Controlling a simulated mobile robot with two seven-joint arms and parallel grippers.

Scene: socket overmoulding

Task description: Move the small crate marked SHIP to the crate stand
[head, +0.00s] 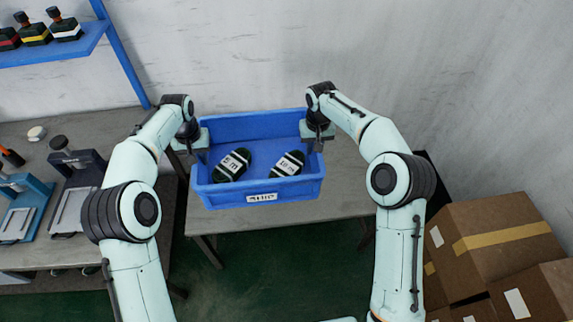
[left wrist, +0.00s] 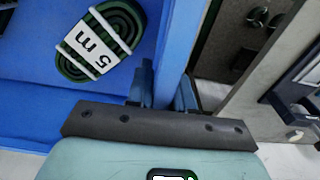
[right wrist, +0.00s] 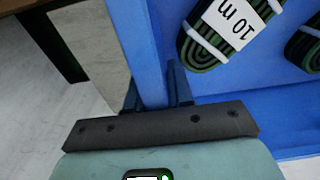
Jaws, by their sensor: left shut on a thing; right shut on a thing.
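The small blue crate marked SHIP (head: 228,202) is in the middle of the head view, upright, over a grey table. Two dark green cable coils lie in it: a left coil (head: 231,165), reading 5 m in the left wrist view (left wrist: 100,40), and a right coil (head: 287,164), reading 10 m in the right wrist view (right wrist: 228,28). My left gripper (head: 199,153) is shut on the crate's left wall. My right gripper (head: 317,143) is shut on its right wall. I cannot tell whether the crate's bottom touches the table. I cannot tell which thing is the crate stand.
The grey table (head: 340,205) has bare top to the right of the crate. A left bench (head: 60,258) holds press-like fixtures (head: 75,200). A blue shelf (head: 60,47) with several bottle-like items is above it. Cardboard boxes (head: 500,225) stand at the right. A wall is behind.

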